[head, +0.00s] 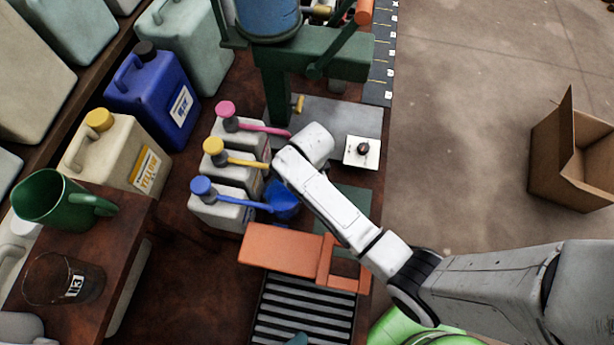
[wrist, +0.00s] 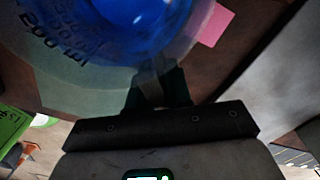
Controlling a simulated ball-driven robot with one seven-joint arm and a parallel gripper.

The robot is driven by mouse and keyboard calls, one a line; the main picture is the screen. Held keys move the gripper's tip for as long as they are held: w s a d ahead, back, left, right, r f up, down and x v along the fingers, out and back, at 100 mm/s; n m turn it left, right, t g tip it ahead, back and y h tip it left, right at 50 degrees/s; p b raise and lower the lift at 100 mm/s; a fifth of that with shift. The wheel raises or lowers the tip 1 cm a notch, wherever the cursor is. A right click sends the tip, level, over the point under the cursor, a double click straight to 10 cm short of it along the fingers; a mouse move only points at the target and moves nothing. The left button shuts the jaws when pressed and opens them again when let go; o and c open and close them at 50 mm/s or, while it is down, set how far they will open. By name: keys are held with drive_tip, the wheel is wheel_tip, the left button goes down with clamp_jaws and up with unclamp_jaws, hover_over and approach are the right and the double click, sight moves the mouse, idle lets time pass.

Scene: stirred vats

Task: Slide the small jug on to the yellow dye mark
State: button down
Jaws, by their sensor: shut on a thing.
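The small jug, clear with dark raised markings and blue inside, fills the top of the wrist view (wrist: 120,30). In the head view part of it shows as a blue shape (head: 285,203) beside my white arm, under the blue pump spout. My gripper (wrist: 158,88) is shut on the near side of the jug, apparently at its handle. In the head view the arm hides my gripper. A pink mark (wrist: 217,26) lies on the surface just right of the jug. I cannot make out the yellow dye mark in either view.
Pump bottles with pink (head: 226,109), yellow (head: 214,146) and blue (head: 202,186) heads stand left of the jug. An orange-brown block (head: 280,250) and a slatted grate (head: 305,312) lie in front. A white switch plate (head: 362,152) is to the right, near the table edge.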

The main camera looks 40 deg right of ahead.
drive_tip(key=shift+w+d, duration=0.2)
drive_tip(key=shift+d, duration=0.1)
drive_tip(key=c, duration=1)
unclamp_jaws()
drive_tip(key=shift+o, duration=0.2)
drive_tip(key=shift+r, duration=0.1)
wheel_tip(320, 180, up, 11)
drive_tip(key=shift+f, duration=0.2)
